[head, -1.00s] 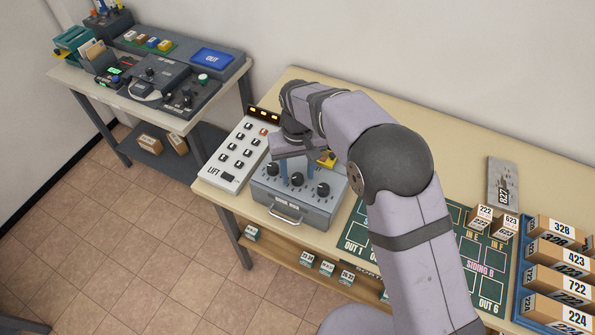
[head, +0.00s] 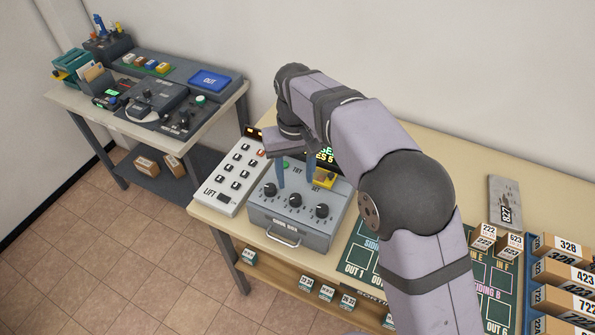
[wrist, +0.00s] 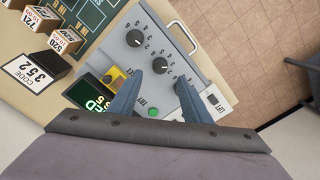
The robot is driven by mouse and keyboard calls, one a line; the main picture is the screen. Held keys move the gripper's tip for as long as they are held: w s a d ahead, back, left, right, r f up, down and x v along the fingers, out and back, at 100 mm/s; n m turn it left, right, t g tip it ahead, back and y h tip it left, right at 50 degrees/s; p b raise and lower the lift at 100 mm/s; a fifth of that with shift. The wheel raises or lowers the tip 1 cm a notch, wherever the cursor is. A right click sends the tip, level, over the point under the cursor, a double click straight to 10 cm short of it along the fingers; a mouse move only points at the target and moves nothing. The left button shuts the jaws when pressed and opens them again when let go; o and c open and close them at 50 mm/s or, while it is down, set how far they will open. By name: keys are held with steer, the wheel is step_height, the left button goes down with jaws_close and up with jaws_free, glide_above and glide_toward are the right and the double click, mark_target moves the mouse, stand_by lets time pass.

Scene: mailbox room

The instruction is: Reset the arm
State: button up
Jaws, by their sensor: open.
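My gripper (head: 298,176) is open, with its two blue-grey fingers apart and nothing between them. It points down over the back of the grey code box (head: 283,225). The box has black knobs on its top and a handle on its front. In the wrist view my gripper (wrist: 168,98) reaches over the box top, with a green button (wrist: 153,112) labelled TRY close to the fingers and a yellow piece (wrist: 115,78) beside one finger. A dark display with green text (head: 327,152) stands behind the box, partly hidden by my arm.
The white lift panel (head: 234,173) stands left of the box. A green siding board (head: 362,245) lies to its right, with labelled boxes (head: 565,275) in blue racks beyond. A grey plate (head: 505,200) lies at the back. Another table (head: 185,125) with devices stands at the far left.

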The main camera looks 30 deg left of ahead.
steer(key=w+d+m, duration=0.1)
steer(key=d+m, duration=0.3)
steer(key=d, duration=1.8)
steer(key=s+d+f+m, duration=0.2)
steer(key=s+d, duration=0.5)
steer(key=d, duration=0.1)
steer(key=s+d+f+m, duration=0.2)
steer(key=s+d+f, duration=0.1)
steer(key=s+d, duration=0.3)
steer(key=shift+s+d, duration=0.4)
steer(key=shift+d, duration=0.65)
steer(key=shift+o, duration=0.2)
steer(key=shift+f, duration=0.1)
